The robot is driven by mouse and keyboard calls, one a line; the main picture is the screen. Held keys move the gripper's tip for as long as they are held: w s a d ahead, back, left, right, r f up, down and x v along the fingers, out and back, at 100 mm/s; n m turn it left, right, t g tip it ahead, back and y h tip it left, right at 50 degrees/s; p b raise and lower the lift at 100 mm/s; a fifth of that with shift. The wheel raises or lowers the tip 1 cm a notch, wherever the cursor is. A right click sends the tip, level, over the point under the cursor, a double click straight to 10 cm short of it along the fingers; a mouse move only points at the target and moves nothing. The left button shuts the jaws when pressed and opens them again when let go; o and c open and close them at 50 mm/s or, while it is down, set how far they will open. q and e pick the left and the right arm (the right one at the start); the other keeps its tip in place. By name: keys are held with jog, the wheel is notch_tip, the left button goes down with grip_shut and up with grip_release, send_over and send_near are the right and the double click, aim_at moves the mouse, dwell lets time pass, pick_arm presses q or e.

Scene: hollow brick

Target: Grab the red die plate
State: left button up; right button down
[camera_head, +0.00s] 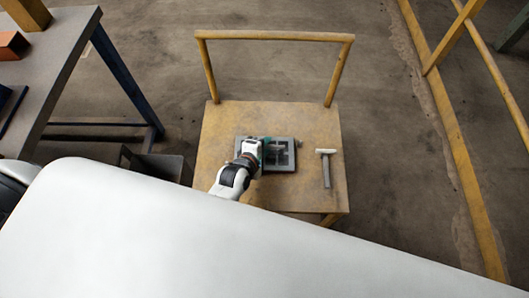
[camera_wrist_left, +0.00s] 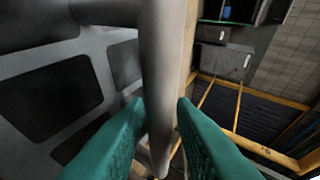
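A square grey plate with open cells (camera_head: 283,163) lies on the yellow cart top; no red plate shows. My left gripper (camera_head: 265,148), with teal fingers, is at its left part and hides some of it. In the left wrist view, the cell walls of the grey plate (camera_wrist_left: 85,55) fill the left side. A smooth grey rod (camera_wrist_left: 163,60) runs between the teal fingers of my left gripper (camera_wrist_left: 161,105). The fingertips lie close on both sides of the rod; whether they press on it cannot be told. My right gripper is not in view.
A hammer-like tool (camera_head: 326,168) lies right of the plate on the yellow cart (camera_head: 225,125), whose rail (camera_head: 275,36) rises at the far side. A grey table (camera_head: 50,65) with an orange-red block (camera_head: 12,45) stands left. A yellow railing (camera_head: 450,130) runs along the right.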

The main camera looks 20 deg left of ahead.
pick_arm(q)
grip_shut()
dwell(1.4)
jog(key=shift+w+r, duration=0.1)
jog(key=shift+r, duration=0.1)
